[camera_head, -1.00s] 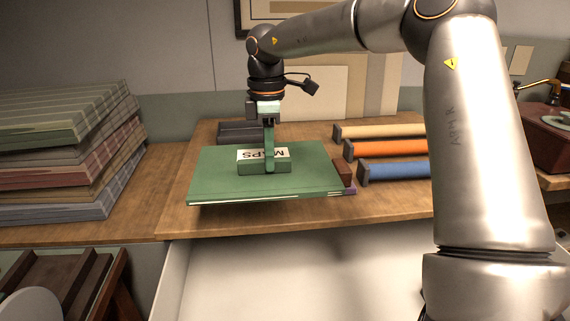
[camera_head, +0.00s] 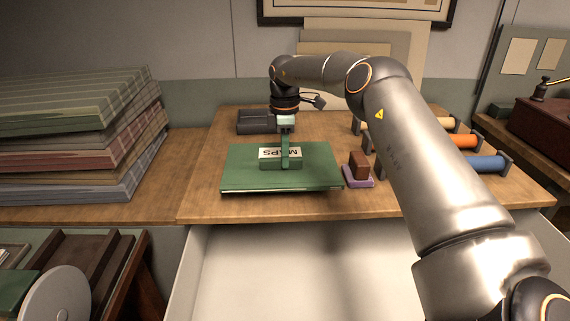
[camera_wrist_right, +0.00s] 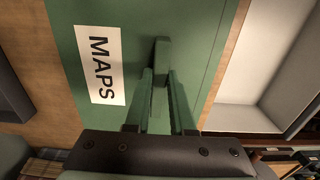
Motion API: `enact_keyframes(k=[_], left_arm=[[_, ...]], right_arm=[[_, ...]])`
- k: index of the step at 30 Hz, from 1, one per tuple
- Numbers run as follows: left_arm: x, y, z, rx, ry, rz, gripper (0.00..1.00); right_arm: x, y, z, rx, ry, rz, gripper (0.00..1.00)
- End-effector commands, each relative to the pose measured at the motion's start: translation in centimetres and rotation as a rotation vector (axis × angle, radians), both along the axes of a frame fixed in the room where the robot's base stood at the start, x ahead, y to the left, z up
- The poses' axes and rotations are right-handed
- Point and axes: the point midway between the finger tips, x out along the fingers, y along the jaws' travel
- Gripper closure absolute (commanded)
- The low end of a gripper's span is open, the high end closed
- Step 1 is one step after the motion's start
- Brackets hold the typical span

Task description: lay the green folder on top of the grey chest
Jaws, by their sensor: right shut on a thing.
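The green folder (camera_head: 235,165) has a white MAPS label and a raised green block on its cover. It is level at the left part of the wooden top (camera_head: 420,197) of the chest, whose pale drawer (camera_head: 290,265) stands open below. I cannot tell whether the folder touches the top. My right gripper (camera_head: 285,163) points down and is shut on the folder's raised block. In the right wrist view, the folder (camera_wrist_right: 195,45) and its label lie beyond the fingers (camera_wrist_right: 160,85). My left gripper is not in view.
A brown block on a purple pad (camera_head: 358,178) is just right of the folder. Rolls in cream, orange (camera_head: 465,141) and blue (camera_head: 487,164) lie farther right. A dark tray (camera_head: 255,122) is behind. A tall stack of patterned sheets (camera_head: 75,130) stands left.

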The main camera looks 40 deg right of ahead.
Motion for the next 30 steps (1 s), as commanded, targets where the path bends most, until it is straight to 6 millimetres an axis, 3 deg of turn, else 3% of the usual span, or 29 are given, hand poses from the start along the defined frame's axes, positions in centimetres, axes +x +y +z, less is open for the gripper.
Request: enact_keyframes(k=[6,17,18,25,30], left_arm=[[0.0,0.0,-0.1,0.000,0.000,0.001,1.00],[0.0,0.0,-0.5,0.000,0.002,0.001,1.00],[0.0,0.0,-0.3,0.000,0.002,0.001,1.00],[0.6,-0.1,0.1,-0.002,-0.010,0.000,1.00],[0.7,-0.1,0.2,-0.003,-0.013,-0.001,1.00]], right_arm=[[0.1,0.0,-2.9,0.000,0.001,0.000,1.00],[0.1,-0.1,-3.5,-0.001,-0.002,0.000,1.00],[0.1,-0.1,-3.4,-0.001,-0.001,0.000,0.75],[0.1,-0.1,-3.4,0.000,0.000,0.000,0.49],[0.1,-0.1,-3.4,0.000,0.000,0.000,0.48]])
